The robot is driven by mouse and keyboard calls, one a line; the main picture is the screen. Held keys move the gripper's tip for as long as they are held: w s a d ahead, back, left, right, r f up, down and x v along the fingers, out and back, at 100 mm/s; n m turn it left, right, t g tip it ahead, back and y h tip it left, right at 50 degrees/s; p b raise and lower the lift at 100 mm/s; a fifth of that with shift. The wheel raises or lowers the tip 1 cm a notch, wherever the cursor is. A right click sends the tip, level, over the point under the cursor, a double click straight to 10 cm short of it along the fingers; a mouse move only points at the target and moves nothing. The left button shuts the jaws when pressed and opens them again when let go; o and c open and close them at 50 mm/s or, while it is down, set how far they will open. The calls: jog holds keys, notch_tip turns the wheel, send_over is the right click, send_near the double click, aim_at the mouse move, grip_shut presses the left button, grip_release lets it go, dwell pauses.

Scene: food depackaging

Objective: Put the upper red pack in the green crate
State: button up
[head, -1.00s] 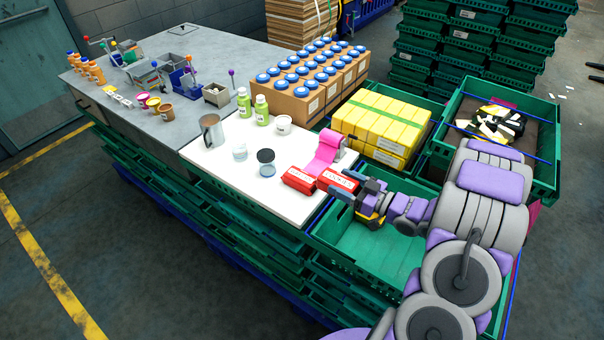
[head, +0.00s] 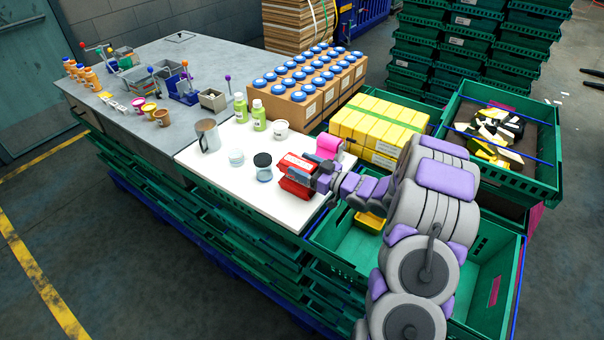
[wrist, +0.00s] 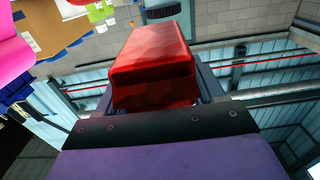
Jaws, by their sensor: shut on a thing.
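A red pack (head: 298,163) with a pale label is at my gripper (head: 312,177), above the front right part of the white board. A second red pack (head: 293,188) shows just below it, at the board's edge. In the wrist view my gripper (wrist: 155,110) is shut on a glossy red pack (wrist: 155,65), which hides most of the fingers. The open green crate (head: 335,236) stands in front, to the right of the board. My arm covers much of the crate, and a yellow thing (head: 370,222) shows inside it.
A pink roll (head: 329,146) stands just behind the packs. A lidded jar (head: 263,167) is close on their left. Yellow boxes (head: 375,125) stand behind the arm. A crate with black and pale pieces (head: 540,165) is at the right.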

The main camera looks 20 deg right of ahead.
jog(key=f, duration=0.1)
jog(key=f+b, duration=0.1)
jog(key=shift+w+a+f, duration=0.15)
jog(key=shift+w+f, duration=0.2)
jog(key=shift+f, duration=0.25)
jog(key=shift+f, duration=0.2)
jog(key=o, duration=1.2)
jog(key=shift+f, duration=0.1)
jog(key=p+v, duration=0.4)
jog(key=v, duration=1.3)
jog(key=shift+s, duration=0.25)
